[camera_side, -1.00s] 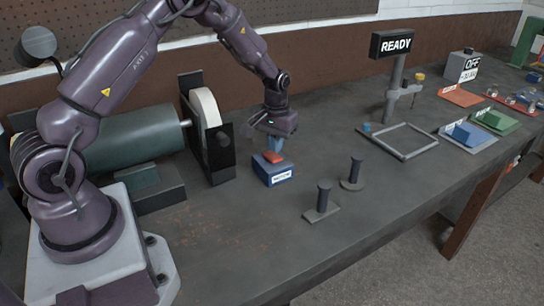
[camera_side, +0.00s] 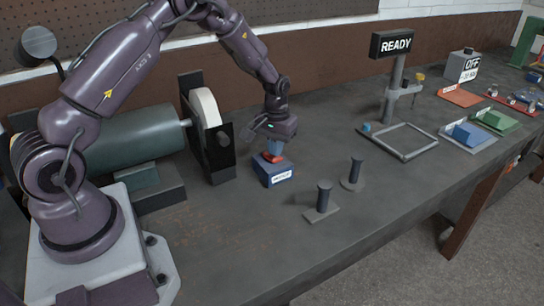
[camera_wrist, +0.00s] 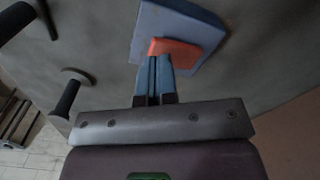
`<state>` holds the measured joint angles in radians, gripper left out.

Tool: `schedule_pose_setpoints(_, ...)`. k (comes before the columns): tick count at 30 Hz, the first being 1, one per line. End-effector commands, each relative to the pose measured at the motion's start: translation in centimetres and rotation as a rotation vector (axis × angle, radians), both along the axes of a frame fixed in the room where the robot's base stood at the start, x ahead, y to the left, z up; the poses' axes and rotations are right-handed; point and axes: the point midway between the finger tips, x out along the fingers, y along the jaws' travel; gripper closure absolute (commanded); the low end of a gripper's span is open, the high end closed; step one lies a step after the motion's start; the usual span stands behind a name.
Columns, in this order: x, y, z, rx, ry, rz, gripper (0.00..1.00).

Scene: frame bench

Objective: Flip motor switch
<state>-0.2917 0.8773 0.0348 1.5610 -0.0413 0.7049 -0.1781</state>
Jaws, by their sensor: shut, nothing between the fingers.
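The motor switch is a blue box (camera_side: 279,176) with a pale label on its front and a red rocker (camera_side: 272,157) on top. It stands on the bench to the right of the grinding wheel. My gripper (camera_side: 273,147) is shut and empty, with its blue fingertips pointing down at the red rocker. In the wrist view, the fingertips (camera_wrist: 158,62) meet the near edge of the red rocker (camera_wrist: 176,50), in front of the blue box (camera_wrist: 200,20). They seem to touch the rocker, though the exact contact is hard to tell.
A motor (camera_side: 135,140) with a pale grinding wheel (camera_side: 206,112) stands close on the left. Two dark posts (camera_side: 324,196) (camera_side: 355,171) stand to the right. Farther right are an empty grey frame (camera_side: 400,155), a READY sign (camera_side: 396,45) and an OFF box (camera_side: 463,66). The front bench is clear.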

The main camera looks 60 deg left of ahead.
Motion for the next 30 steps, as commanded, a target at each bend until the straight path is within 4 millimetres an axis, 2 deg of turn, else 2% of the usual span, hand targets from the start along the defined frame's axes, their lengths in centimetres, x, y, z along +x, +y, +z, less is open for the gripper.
schedule_pose_setpoints(30, 0.0, 0.0, -1.6, 0.000, 0.000, 0.000, 1.00)
